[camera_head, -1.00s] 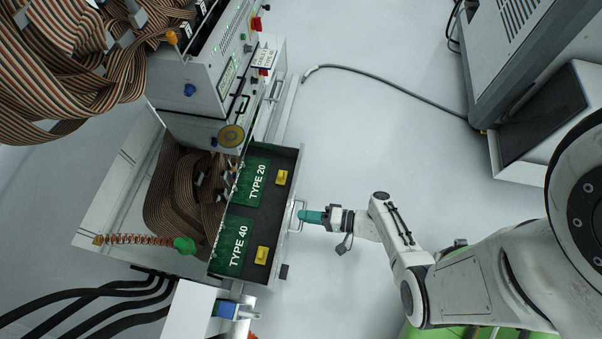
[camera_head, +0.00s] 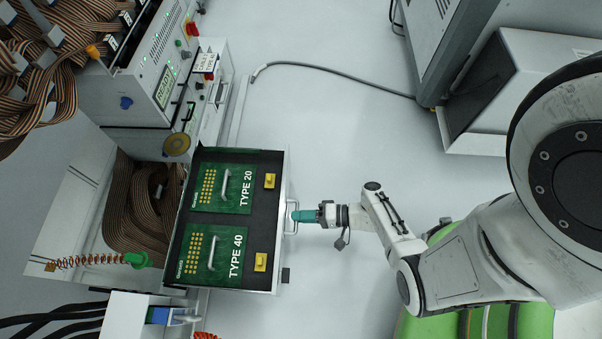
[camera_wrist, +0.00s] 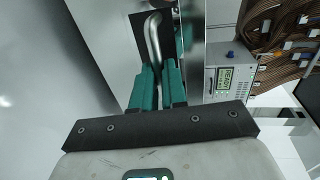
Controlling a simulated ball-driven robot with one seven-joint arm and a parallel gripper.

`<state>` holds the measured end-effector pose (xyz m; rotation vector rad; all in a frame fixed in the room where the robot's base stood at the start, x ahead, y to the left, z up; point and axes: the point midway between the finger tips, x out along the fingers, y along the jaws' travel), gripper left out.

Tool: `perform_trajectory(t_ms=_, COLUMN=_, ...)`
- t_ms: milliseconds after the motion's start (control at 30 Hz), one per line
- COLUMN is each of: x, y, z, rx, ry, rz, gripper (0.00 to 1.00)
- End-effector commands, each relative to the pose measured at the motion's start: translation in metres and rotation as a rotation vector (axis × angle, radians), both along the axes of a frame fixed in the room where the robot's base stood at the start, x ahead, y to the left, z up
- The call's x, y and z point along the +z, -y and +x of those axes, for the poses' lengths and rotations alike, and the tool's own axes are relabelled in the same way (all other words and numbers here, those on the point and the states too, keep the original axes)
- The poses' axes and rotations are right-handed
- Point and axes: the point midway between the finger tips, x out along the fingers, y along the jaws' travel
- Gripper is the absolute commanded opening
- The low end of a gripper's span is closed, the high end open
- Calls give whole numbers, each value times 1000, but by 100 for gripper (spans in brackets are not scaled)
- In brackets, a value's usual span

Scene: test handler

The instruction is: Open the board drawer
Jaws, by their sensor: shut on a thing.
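The board drawer (camera_head: 233,275) is pulled out of the test handler and shows its black inside. In it lie two green boards, TYPE 20 (camera_head: 217,198) and TYPE 40 (camera_head: 205,270), each with a metal handle and gold contacts. A yellow block sits beside each board. My gripper (camera_head: 297,216) is at the drawer's front, its teal fingers shut on the metal drawer handle (camera_head: 291,218). In the wrist view the gripper (camera_wrist: 158,72) holds the end of the curved handle (camera_wrist: 153,38) between its fingers.
The handler cabinet (camera_head: 140,85) with a lit display and knobs stands at upper left. Brown ribbon cables (camera_head: 135,215) lie behind the drawer. A grey machine (camera_head: 440,45) stands at upper right. The floor (camera_head: 320,130) between is clear except for a grey cable (camera_head: 330,72).

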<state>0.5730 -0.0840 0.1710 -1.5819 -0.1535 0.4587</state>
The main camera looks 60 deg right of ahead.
Motion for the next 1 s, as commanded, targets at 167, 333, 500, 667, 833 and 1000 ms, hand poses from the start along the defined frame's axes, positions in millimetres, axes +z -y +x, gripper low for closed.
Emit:
perform_trajectory(t_ms=167, x=-1, y=0, z=-1, rx=-1, ry=-4, rz=-2, gripper=15)
perform_trajectory(t_ms=333, x=-1, y=0, z=0, rx=-1, ry=-2, rz=-1, gripper=32)
perform_trajectory(t_ms=500, x=0, y=0, z=0, rx=-1, ry=-1, rz=-1, gripper=37)
perform_trajectory(t_ms=667, x=0, y=1, z=-1, rx=-1, ry=-1, rz=-1, gripper=37)
perform_trajectory(t_ms=833, x=5, y=8, z=-17, rx=-3, ry=0, rz=0, gripper=37)
perform_trajectory(t_ms=1000, x=11, y=20, z=-47, rx=-4, ry=-2, rz=-1, gripper=37)
